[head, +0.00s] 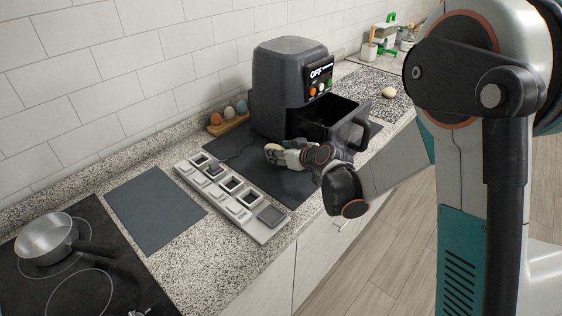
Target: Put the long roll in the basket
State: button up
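My gripper (283,155) is over the dark mat in front of the air fryer, pointing left. A small tan-brown shape (272,147) shows at its fingertips. It may be the long roll, but it is too small and covered to be sure, and I cannot tell whether the fingers are shut on it. The black basket (325,128) is pulled out of the air fryer (290,75) and open at the top. It is behind and to the right of my gripper. My wrist covers part of the basket's front.
A round pale roll (389,92) lies on the speckled counter right of the fryer. A row of switch-like tiles (232,198) lies in front of the mat. Egg-shaped things stand on a wooden holder (229,124). A saucepan (48,238) stands on the hob. A grey mat (155,208) is bare.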

jog(key=shift+f+b, duration=0.35)
jog(key=shift+f, duration=1.1)
jog(key=shift+f, duration=0.1)
jog(key=o, duration=1)
jog(key=shift+o, duration=0.2)
